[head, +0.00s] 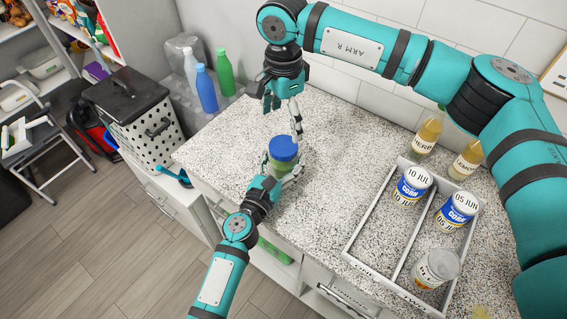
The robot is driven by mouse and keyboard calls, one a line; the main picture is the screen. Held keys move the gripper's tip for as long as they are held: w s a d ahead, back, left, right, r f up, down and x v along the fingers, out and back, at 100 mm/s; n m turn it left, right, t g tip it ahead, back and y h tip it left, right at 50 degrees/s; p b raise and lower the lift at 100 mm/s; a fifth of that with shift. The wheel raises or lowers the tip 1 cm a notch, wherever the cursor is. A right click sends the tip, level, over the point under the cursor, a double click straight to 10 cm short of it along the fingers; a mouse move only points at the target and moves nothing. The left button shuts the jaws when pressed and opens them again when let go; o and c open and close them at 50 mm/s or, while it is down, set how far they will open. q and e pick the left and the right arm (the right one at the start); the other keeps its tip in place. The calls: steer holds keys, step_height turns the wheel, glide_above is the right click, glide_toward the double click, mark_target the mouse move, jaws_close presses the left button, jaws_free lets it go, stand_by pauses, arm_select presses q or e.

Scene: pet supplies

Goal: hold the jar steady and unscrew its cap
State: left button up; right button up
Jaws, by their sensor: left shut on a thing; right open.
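The jar (276,165) stands upright on the speckled counter, with its blue cap (284,149) on top. Its body looks greenish and is partly hidden by my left gripper. My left gripper (279,174) reaches in from the lower left and is shut around the jar's body, below the cap. My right gripper (282,122) points down from above, just behind and over the cap. Its fingers are apart and hold nothing. I cannot tell whether a fingertip touches the cap.
A divided white tray (372,219) with several cans stands to the right, two bottles (429,131) behind it. Green and blue bottles (206,88) and a dotted bin (137,117) stand at the left. The counter around the jar is clear.

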mark_target(283, 145)
arm_select(q)
steer(key=c, duration=0.4)
jaws_close()
arm_select(e)
steer(key=shift+m, duration=0.3)
steer(key=m, duration=0.8)
steer(key=shift+m, duration=0.3)
steer(key=m, duration=1.7)
steer(key=shift+m, duration=0.3)
steer(key=m, duration=0.4)
steer(key=shift+m, duration=0.3)
steer(key=m, duration=0.8)
steer(key=shift+m, duration=0.4)
steer(key=shift+f, duration=4)
